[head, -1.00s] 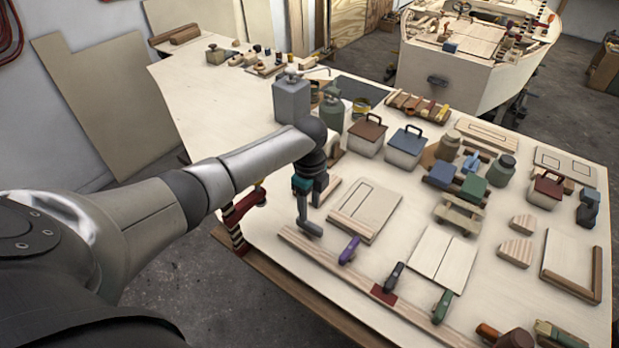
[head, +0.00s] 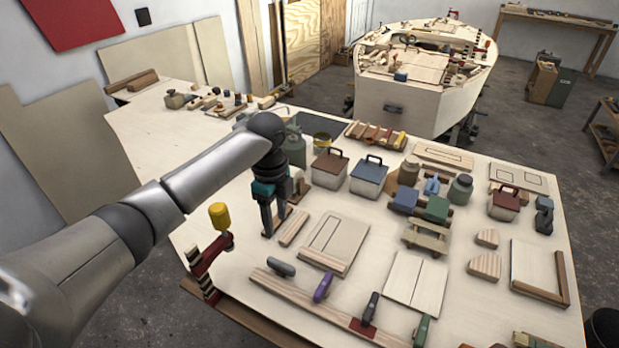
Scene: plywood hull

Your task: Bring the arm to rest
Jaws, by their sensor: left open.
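My left gripper (head: 275,222) points down over the left part of the plywood workbench (head: 215,255), beside a small wood strip (head: 294,228). Its fingers look apart, with nothing seen held between them. My left arm (head: 160,205) reaches in from the left, still stretched out over the bench. My right gripper is not in view.
A red clamp with a yellow handle (head: 219,215) stands at the bench's left edge, close below my arm. Lidded boxes (head: 369,178), jars and panels (head: 335,242) crowd the middle and right. A boat hull (head: 410,100) stands behind.

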